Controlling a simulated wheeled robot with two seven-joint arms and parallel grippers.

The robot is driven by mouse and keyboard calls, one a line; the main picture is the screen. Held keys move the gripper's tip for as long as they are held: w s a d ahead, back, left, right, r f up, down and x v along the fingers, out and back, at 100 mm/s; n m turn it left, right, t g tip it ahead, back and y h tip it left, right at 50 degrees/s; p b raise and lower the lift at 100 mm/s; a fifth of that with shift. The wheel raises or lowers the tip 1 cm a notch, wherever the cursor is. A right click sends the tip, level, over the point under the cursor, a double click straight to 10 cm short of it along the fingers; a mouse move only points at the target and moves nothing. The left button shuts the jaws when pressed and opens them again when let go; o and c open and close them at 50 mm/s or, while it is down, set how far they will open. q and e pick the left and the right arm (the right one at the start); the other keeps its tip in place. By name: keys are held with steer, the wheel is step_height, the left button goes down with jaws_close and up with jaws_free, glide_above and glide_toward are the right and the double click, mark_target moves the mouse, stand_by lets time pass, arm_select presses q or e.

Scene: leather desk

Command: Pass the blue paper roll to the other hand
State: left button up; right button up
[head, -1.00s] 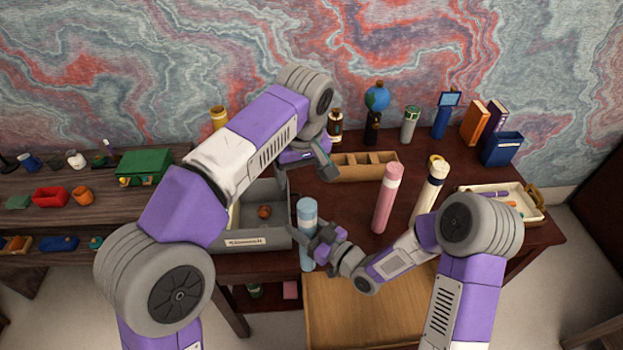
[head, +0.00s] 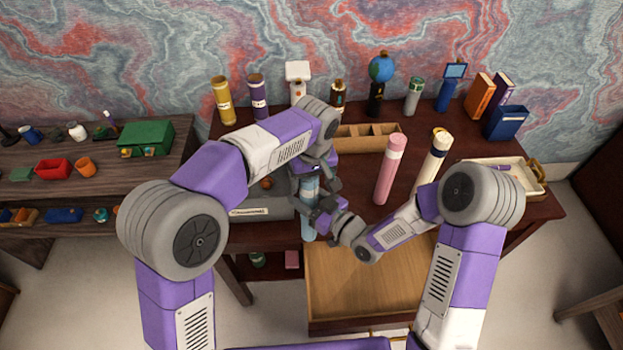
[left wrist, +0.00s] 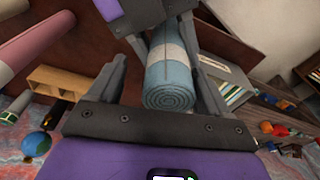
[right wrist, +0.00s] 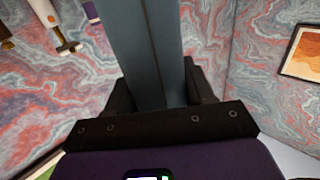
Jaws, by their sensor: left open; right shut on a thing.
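The blue paper roll (head: 308,228) stands upright above the front of the desk, with a paler band. My right gripper (head: 318,208) is shut on its middle; in the right wrist view the roll (right wrist: 148,50) rises between the fingers. My left gripper (head: 313,172) is open at the roll's upper part, coming from above. Contact on the left side is hard to tell. The left arm partly hides the roll's top in the head view.
A pink roll (head: 387,172) and a cream roll (head: 432,162) stand on the desk to the right. A grey box (head: 262,210) is close on the left, a wooden divided tray (head: 366,138) behind. An open wooden drawer (head: 365,285) juts out in front. A white tray (head: 505,178) lies right.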

arm_select(q)
steer(key=shift+f, duration=0.2)
steer(key=shift+d, duration=0.1)
steer(key=c, duration=1)
arm_select(e)
steer(key=shift+a, duration=0.1)
arm_select(q)
steer(key=shift+r, duration=0.1)
steer(key=shift+c, duration=1.4)
arm_select(e)
steer(key=o, duration=1)
steer(key=shift+s, duration=0.1)
steer(key=shift+c, duration=0.2)
steer(key=shift+o, duration=1.4)
